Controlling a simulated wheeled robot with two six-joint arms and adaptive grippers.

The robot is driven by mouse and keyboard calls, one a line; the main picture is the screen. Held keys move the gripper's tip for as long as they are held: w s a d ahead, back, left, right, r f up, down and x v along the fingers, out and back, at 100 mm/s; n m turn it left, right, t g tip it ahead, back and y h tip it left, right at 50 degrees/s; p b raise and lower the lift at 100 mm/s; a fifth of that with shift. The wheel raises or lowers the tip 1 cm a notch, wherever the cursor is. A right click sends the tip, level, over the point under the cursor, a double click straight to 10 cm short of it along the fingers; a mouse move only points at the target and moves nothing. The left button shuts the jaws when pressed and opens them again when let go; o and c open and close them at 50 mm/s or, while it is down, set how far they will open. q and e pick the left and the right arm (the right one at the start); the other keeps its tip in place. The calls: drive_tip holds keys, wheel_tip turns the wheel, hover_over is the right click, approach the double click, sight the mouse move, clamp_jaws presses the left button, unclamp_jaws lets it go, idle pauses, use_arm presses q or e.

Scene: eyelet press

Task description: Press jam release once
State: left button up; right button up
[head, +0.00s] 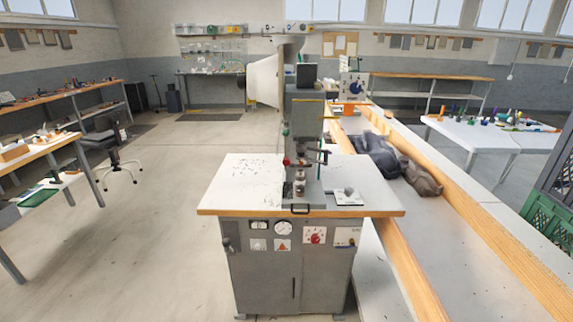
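The eyelet press (305,120) stands ahead in the head view, a tall grey column on a white-topped cabinet (240,190). A red ball knob (286,162) sits at the left of its tool head. A white plate with a small raised grey part (347,197) lies on the tabletop at right. Labels are too small to read, so I cannot tell which control is the jam release. Neither gripper shows.
A long wood-edged trough (440,200) runs along the right, with dark bundles (378,155) in it. A white table (480,132) and green crate (545,218) stand further right. Workbenches and a stool (108,140) are at left. The floor left of the press is clear.

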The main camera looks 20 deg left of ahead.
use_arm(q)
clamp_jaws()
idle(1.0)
